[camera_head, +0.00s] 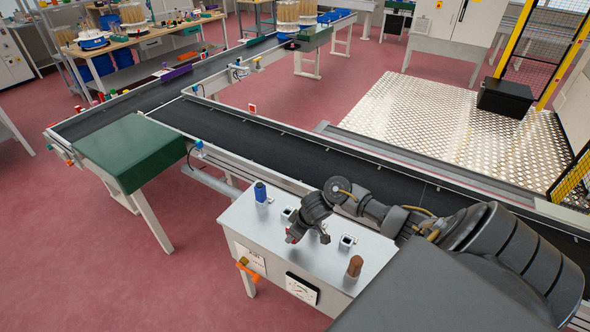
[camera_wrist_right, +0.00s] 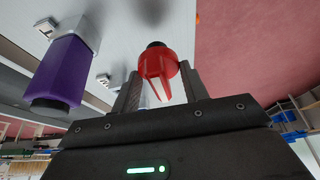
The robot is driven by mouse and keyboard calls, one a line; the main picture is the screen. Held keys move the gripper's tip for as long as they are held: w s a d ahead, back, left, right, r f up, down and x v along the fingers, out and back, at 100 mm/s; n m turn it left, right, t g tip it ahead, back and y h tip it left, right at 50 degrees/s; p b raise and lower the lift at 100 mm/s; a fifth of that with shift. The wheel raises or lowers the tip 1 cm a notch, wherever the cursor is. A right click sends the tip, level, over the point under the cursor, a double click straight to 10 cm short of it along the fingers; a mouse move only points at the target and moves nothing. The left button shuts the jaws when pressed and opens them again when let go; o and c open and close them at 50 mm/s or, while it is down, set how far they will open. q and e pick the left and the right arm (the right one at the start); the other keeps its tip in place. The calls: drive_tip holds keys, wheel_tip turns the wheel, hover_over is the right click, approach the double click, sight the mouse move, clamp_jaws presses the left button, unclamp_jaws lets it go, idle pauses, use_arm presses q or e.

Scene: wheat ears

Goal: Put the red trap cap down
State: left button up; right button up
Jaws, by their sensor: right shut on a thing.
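The red trap cap (camera_wrist_right: 166,71) shows in the right wrist view between the two fingers of my right gripper (camera_wrist_right: 162,88). It has a round collar, a dark tip and pointed prongs toward the palm. In the head view a small part of the red cap (camera_head: 290,239) shows at my right gripper (camera_head: 308,237), over the front part of the light bench (camera_head: 245,218). The fingers are shut on the cap. I cannot tell whether the cap touches the bench. My left gripper is not in view.
On the bench stand a blue upright piece (camera_head: 260,192), a brown one (camera_head: 355,266) and small metal holders (camera_head: 347,242). A purple piece (camera_wrist_right: 62,70) sits in a holder in the wrist view. A dark conveyor (camera_head: 290,150) runs behind the bench.

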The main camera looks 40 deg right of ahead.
wheel_tip(320, 180, down, 3)
drive_tip(key=shift+r, duration=0.1)
drive_tip(key=shift+f, duration=0.2)
drive_tip(key=o, duration=1.3)
